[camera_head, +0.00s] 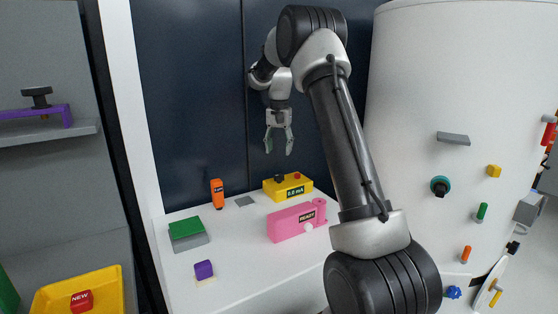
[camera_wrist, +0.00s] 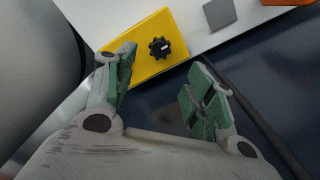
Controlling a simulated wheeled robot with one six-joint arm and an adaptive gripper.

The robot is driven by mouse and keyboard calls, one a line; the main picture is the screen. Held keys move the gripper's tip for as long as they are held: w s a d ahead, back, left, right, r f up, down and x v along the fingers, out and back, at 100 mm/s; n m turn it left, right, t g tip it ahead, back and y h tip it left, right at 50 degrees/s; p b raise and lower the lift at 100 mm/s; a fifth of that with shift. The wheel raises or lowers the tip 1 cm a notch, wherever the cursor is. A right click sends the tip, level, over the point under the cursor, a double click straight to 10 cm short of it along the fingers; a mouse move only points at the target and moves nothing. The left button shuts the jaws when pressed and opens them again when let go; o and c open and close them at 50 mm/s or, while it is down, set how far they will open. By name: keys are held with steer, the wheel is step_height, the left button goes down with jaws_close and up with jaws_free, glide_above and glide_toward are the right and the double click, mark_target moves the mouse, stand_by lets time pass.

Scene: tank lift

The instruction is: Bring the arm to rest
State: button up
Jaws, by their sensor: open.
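My gripper (camera_head: 279,143) hangs from my raised arm, fingers pointing down, above the back of the white bench. Its fingers are spread with nothing between them. In the wrist view, my gripper (camera_wrist: 160,92) shows its two green-padded fingertips wide apart. Beyond them is the yellow box (camera_wrist: 150,45) with a black knob (camera_wrist: 160,47). In the head view, the yellow box (camera_head: 288,188) lies below the gripper, clearly apart from it.
The white bench (camera_head: 235,270) holds a pink READY device (camera_head: 292,222), an orange meter (camera_head: 217,192), a green-topped block (camera_head: 186,228) and a purple block (camera_head: 203,269). A large white tank (camera_head: 455,80) with fittings stands right. A yellow tray (camera_head: 52,300) and grey shelf (camera_head: 45,132) are left.

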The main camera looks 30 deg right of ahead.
steer(key=shift+r, duration=0.5)
steer(key=s+f+n, duration=0.3)
steer(key=f, duration=0.1)
steer(key=s+a+r+n+t, duration=0.1)
steer(key=s+a+r+n, duration=0.1)
steer(key=s, duration=1)
steer(key=s+a+r+n+t, duration=0.2)
steer(key=s+a+r, duration=0.2)
steer(key=s, duration=0.9)
steer(key=s+a+r+n+t, duration=0.1)
steer(key=s+a+r, duration=0.3)
steer(key=s, duration=0.8)
steer(key=shift+s+n, duration=0.35)
steer(key=shift+n, duration=0.05)
